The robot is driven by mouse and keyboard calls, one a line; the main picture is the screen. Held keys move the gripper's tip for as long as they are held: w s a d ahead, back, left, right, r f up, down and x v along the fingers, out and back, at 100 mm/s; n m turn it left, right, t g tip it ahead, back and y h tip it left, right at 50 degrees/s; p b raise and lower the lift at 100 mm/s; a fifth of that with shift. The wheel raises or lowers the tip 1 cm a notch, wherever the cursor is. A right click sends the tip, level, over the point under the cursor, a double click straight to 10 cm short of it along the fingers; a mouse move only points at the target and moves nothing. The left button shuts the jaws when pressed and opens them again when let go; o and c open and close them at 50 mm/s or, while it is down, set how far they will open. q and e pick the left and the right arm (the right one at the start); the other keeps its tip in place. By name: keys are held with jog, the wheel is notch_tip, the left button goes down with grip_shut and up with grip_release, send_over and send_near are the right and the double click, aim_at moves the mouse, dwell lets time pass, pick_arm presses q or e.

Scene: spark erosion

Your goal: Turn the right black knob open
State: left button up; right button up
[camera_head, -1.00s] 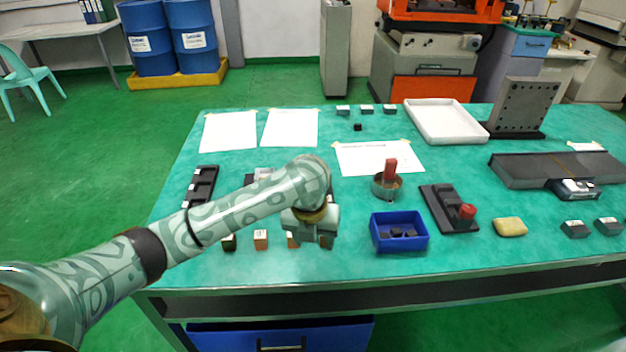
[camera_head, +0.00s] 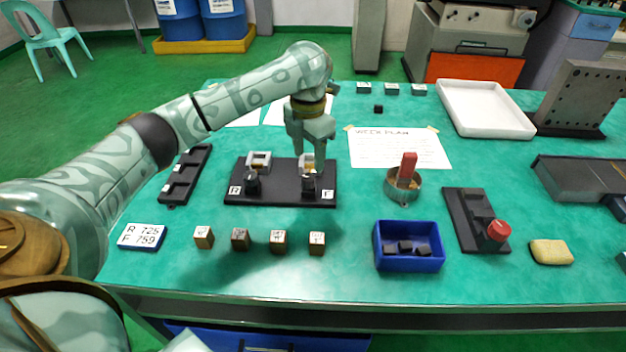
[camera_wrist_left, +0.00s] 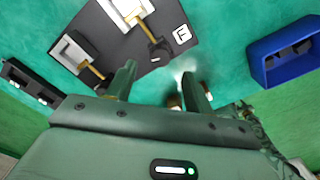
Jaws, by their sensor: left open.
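A black plate (camera_head: 280,190) on the green table carries two black knobs with grey metal fittings behind them. The right black knob (camera_head: 309,182) is beside a white F label; the left knob (camera_head: 252,183) is beside an R label. My left gripper (camera_head: 312,154) points down above the right knob's fitting, partly covering it. In the left wrist view its fingers (camera_wrist_left: 159,72) are apart with nothing between them. There the right knob (camera_wrist_left: 160,50) lies just past the fingertips; I cannot tell whether they touch. My right gripper is out of view.
Several small cubes (camera_head: 240,238) stand in a row in front of the plate. A blue bin (camera_head: 409,264) and a round tin (camera_head: 403,192) are to the right. A black rack (camera_head: 186,175) is on the left. A number card (camera_head: 142,237) lies front left.

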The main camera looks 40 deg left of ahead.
aim_at(308, 177)
pick_arm(q)
jog(key=f+b, duration=0.2)
jog(key=f, duration=0.3)
jog(key=shift+s+f, duration=0.2)
jog(key=shift+f, duration=0.35)
jog(key=shift+f+b, duration=0.15)
jog(key=shift+b, duration=0.2)
jog(key=c, duration=1)
jog(key=shift+o, duration=0.2)
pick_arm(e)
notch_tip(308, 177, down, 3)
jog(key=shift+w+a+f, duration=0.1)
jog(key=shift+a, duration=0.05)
